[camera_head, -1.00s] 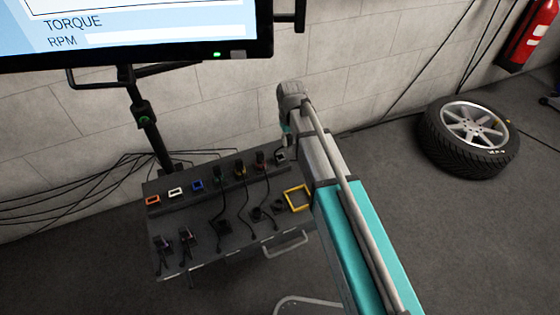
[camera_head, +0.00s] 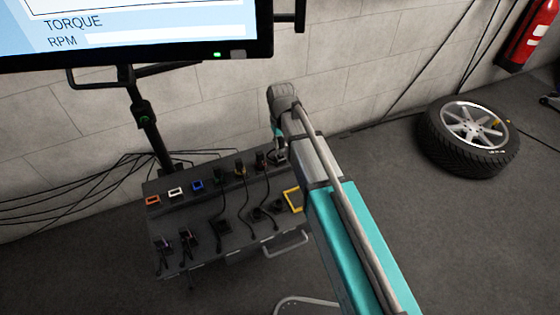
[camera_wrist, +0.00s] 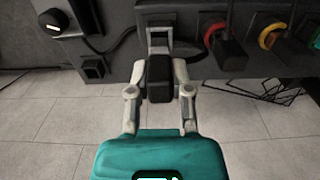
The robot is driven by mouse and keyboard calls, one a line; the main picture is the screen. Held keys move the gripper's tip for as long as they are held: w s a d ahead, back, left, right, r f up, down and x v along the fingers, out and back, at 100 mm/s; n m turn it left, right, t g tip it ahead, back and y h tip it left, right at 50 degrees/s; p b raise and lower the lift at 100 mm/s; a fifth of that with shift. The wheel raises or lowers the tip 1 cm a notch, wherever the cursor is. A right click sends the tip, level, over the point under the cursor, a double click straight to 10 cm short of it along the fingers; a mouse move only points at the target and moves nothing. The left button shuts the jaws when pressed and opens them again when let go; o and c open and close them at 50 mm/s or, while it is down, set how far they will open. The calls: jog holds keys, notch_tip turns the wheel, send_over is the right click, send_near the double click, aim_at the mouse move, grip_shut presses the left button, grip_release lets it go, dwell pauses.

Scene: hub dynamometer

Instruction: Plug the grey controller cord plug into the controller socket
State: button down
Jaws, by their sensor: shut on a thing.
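My gripper (camera_wrist: 159,80) is shut on a black plug (camera_wrist: 159,76) in the wrist view, one finger on each side. Directly beyond the plug is a light grey square socket frame (camera_wrist: 158,33), lined up with it. A gap or contact between plug and frame is hard to tell from this angle. A black cord runs close behind the fingers. In the head view the grey socket (camera_head: 281,157) sits at the right end of the console's row, partly covered by my arm. My fingers and the held plug are mostly hidden there.
The console (camera_head: 190,258) bears orange, white and blue sockets and several plugs with black cords. In the wrist view, plugs stand in the red-ringed socket (camera_wrist: 214,33) and yellow-ringed socket (camera_wrist: 269,36) to the right. A yellow square outline (camera_head: 293,201) and a tyre (camera_head: 468,138) are nearby.

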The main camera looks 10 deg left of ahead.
jog(key=shift+w+a, duration=0.15)
jog(key=shift+w, duration=0.1)
jog(key=shift+f, duration=0.1)
dwell(0.4)
jog(key=shift+f+b, duration=0.35)
jog(key=shift+b, duration=0.15)
jog(key=shift+f+b, duration=1.5)
dwell(0.4)
jog(key=shift+c, duration=2.3)
grip_release()
jog(key=shift+r, duration=0.2)
